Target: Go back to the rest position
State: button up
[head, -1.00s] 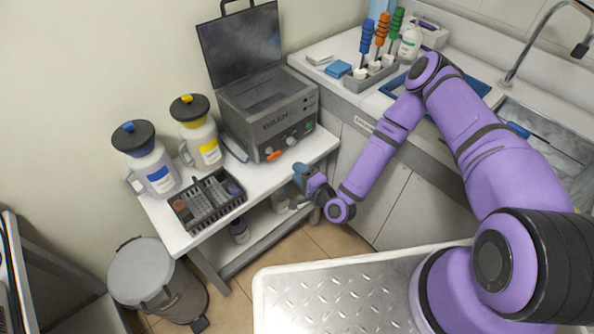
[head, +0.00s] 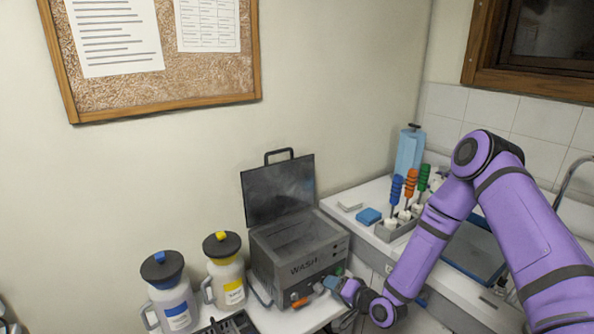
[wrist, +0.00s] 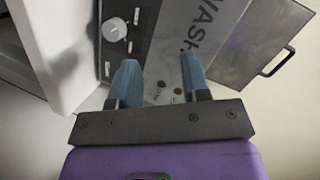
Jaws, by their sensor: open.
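My gripper (head: 332,283) is at the end of my purple arm, in front of the lower right of the grey wash machine (head: 277,258). In the wrist view its two blue fingers (wrist: 158,82) are spread apart with nothing between them. The wash machine's lid stands up and open. Its front panel with "WASH" lettering and a knob fills the upper part of the wrist view (wrist: 148,40). I cannot tell the exact gap between the fingers and the machine.
A blue-labelled jug (head: 172,305) and a yellow-labelled jug (head: 226,278) stand left of the machine. To the right, the counter bears a blue sponge (head: 369,216) and a rack (head: 396,229) of coloured-handled brushes. A cork board (head: 160,93) hangs on the wall above.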

jog(key=w+d+r+n+g+h, duration=0.15)
jog(key=d+r, duration=0.25)
jog(key=r, duration=0.4)
jog(key=w+d+r+n+g+h, duration=0.1)
jog(key=d+r+n+h, duration=0.25)
jog(key=r, duration=0.45)
jog(key=s+d+r+h, duration=0.2)
jog(key=s+d+r, duration=0.15)
jog(key=r, duration=0.45)
jog(key=s+d+r+h, duration=0.2)
jog(key=s+d+r, duration=0.15)
jog(key=r, duration=0.45)
jog(key=s+d+r+g, duration=0.1)
jog(key=s+r, duration=0.4)
jog(key=s, duration=0.4)
jog(key=s+d+r+g, duration=0.1)
jog(key=s+r, duration=0.4)
jog(key=s, duration=0.5)
jog(key=s+d+r+g, duration=0.1)
jog(key=s+d+r, duration=0.1)
jog(key=s+r, duration=0.3)
jog(key=s, duration=0.4)
jog(key=shift+s+d+m+h, duration=0.3)
jog(key=shift+s+d+h, duration=0.1)
